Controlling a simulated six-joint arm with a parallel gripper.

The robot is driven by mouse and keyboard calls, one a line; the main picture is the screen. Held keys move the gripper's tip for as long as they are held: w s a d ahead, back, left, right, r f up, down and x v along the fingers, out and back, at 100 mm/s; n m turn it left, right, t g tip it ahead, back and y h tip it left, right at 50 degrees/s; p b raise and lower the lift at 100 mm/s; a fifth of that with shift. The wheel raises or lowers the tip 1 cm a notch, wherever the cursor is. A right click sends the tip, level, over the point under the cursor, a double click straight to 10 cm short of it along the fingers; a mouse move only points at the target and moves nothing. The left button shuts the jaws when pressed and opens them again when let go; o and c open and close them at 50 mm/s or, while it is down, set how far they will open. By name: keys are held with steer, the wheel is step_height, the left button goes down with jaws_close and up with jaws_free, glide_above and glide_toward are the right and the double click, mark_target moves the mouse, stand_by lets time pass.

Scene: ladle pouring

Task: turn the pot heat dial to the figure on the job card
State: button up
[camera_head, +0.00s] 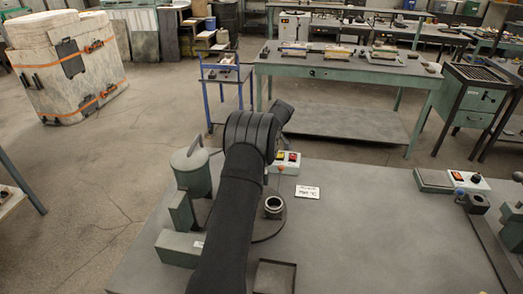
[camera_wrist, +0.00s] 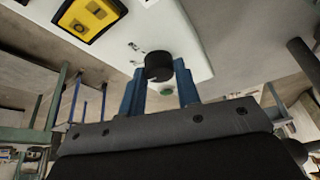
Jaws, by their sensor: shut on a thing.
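In the wrist view my gripper (camera_wrist: 160,88) has its two blue fingers closed on a round black dial (camera_wrist: 158,66), one finger on each side. Small marks lie beside the dial, too small to read. In the head view the control box (camera_head: 290,158) shows partly behind my arm, which hides the dial and fingertips. The job card (camera_head: 307,192) lies on the bench in front of the box; its figure is too blurred to read surely.
A green lidded cylinder (camera_head: 191,172) stands left of my arm. A small ring-topped cup (camera_head: 273,207) and a shallow dark tray (camera_head: 275,276) are right of it. Another control box (camera_head: 468,181) is at the right. The bench (camera_head: 365,235) is clear in the middle.

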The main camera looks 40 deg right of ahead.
steer(key=n+y, duration=0.1)
steer(key=n, duration=0.2)
steer(key=shift+w+f+n+g, duration=0.1)
steer(key=shift+n+g, duration=0.2)
steer(key=shift+g, duration=0.1)
steer(key=shift+d+n+g+y, duration=0.1)
steer(key=shift+n+g+y, duration=0.4)
steer(key=shift+n, duration=1.3)
steer(key=o, duration=1)
steer(key=shift+v, duration=3.8)
steer(key=shift+w, duration=0.1)
